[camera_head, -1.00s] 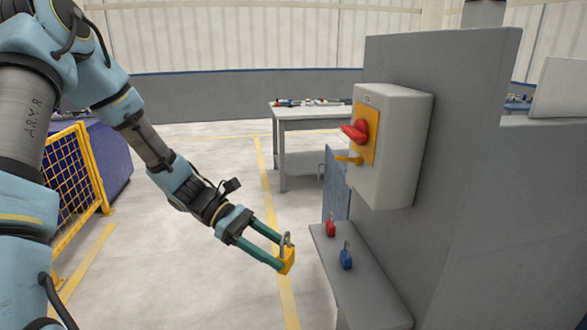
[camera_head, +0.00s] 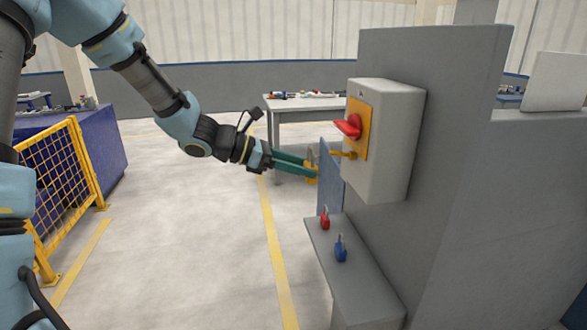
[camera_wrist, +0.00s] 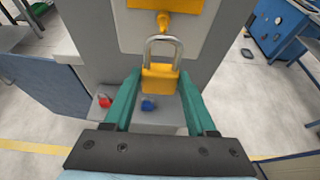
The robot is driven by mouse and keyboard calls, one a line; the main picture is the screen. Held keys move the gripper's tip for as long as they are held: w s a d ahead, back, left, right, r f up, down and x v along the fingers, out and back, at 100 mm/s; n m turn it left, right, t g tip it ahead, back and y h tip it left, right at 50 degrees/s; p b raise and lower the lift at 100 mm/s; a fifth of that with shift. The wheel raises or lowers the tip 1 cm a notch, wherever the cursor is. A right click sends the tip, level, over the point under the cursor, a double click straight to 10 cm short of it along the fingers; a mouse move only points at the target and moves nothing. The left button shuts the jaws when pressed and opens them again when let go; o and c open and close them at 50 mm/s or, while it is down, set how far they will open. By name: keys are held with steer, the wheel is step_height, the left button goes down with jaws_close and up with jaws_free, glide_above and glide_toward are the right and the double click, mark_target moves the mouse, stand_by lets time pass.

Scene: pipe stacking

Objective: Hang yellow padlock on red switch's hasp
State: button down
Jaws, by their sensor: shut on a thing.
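My gripper (camera_head: 312,168) is shut on the yellow padlock (camera_wrist: 160,78), with the silver shackle pointing up. In the head view the padlock (camera_head: 311,180) is partly hidden by the green fingers. The yellow hasp (camera_head: 344,154) sticks out to the left below the red switch handle (camera_head: 348,126), on the yellow plate of a grey box. The padlock is a little left of the hasp's end in the head view. In the wrist view the hasp (camera_wrist: 163,20) shows just above the shackle's top. I cannot tell whether they touch; the shackle does not look threaded through it.
A red padlock (camera_head: 325,219) and a blue padlock (camera_head: 341,248) stand on the grey ledge (camera_head: 355,285) below the box. A workbench (camera_head: 300,104) is behind. A yellow mesh fence (camera_head: 65,175) stands at the left. The floor between is clear.

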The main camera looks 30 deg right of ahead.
steer(key=shift+d+r+b+x, duration=0.1)
steer(key=shift+r+b+x, duration=0.3)
steer(key=shift+x, duration=0.95)
steer(key=shift+d+r+b+x, duration=0.2)
steer(key=shift+b+x, duration=0.25)
steer(key=shift+x, duration=0.9)
steer(key=shift+d+r+b+x, duration=0.1)
steer(key=shift+r+b+x, duration=0.3)
steer(key=shift+x, duration=0.95)
steer(key=shift+s+f, duration=0.1)
steer(key=shift+s, duration=0.05)
steer(key=shift+c, duration=0.6)
jaws_free()
